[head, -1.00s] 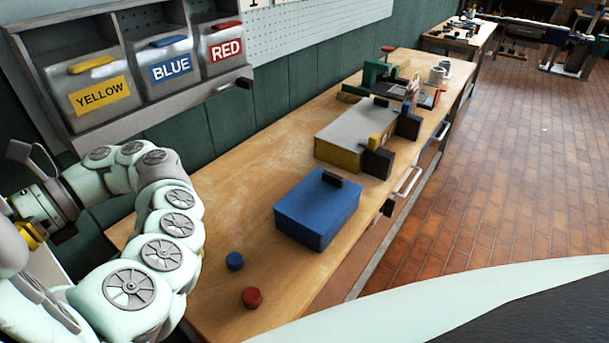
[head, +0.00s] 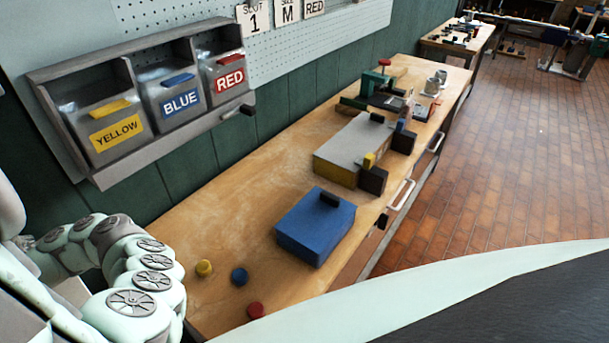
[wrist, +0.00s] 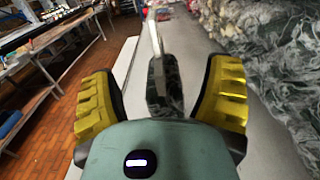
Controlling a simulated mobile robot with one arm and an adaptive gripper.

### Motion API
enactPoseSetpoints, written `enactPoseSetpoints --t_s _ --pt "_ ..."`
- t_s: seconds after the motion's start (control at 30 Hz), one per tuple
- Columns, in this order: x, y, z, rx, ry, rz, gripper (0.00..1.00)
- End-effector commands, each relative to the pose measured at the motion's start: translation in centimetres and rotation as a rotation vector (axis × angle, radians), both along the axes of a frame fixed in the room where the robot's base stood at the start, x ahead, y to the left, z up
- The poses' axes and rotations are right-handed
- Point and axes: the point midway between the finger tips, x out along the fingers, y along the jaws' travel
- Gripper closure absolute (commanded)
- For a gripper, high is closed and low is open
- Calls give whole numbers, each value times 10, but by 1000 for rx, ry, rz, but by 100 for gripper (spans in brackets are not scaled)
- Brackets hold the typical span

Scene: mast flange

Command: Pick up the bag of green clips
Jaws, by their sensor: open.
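I cannot make out a bag of green clips in either view. My gripper (wrist: 162,88) shows in the wrist view with its two yellow ridged fingers spread wide apart. Nothing is held between them; a thin upright grey and dark piece stands beyond the gap, and I cannot tell what it is. A blurred, crumpled grey-green mass (wrist: 262,45) fills the right of the wrist view; its nature is unclear. In the head view only my arm's links show at lower left, and the gripper is out of sight.
A wooden bench (head: 215,235) carries a blue box (head: 315,225), a grey and yellow box (head: 350,140), and yellow, blue and red knobs. Labelled bins (head: 180,100) hang on the wall above. Brick floor (head: 500,160) lies open to the right.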

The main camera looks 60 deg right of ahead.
Motion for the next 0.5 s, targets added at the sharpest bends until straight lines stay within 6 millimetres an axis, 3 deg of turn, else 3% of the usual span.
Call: enactPoseSetpoints --t_s 0.03,0.23,0.5 --pt "-1 8 8 1 3 7 22" --pt "1 32 6 1 0 4 22" --pt "1 40 1 -1 0 2 22"
